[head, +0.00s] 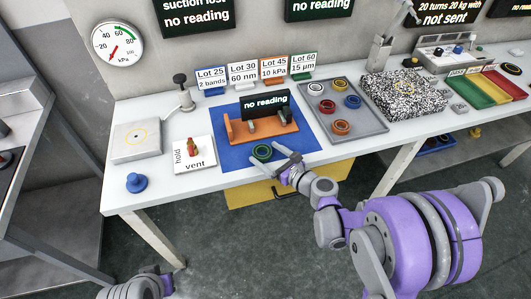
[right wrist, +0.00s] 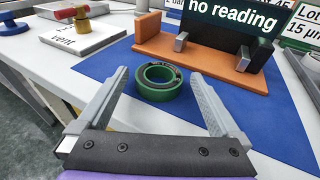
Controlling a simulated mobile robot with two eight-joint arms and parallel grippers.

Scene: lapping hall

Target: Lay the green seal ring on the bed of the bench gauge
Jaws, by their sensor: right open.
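The green seal ring (head: 262,152) lies flat on the blue mat (head: 235,155), in front of the bench gauge. The bench gauge (head: 284,139) has an orange bed, metal blocks on it and a black display reading "no reading". My right gripper (head: 270,156) is open over the front of the mat. In the right wrist view the ring (right wrist: 158,82) sits between and just beyond the spread fingers (right wrist: 160,85), which do not appear to touch it. The gauge's orange bed (right wrist: 205,65) stands behind the ring.
A grey tray (head: 372,128) with several coloured rings is right of the mat. A hold/vent block (head: 194,155) with a valve is left of it, near a blue knob (head: 136,182). Lot cards (head: 243,72) line the back. A speckled block (head: 402,94) stands farther right.

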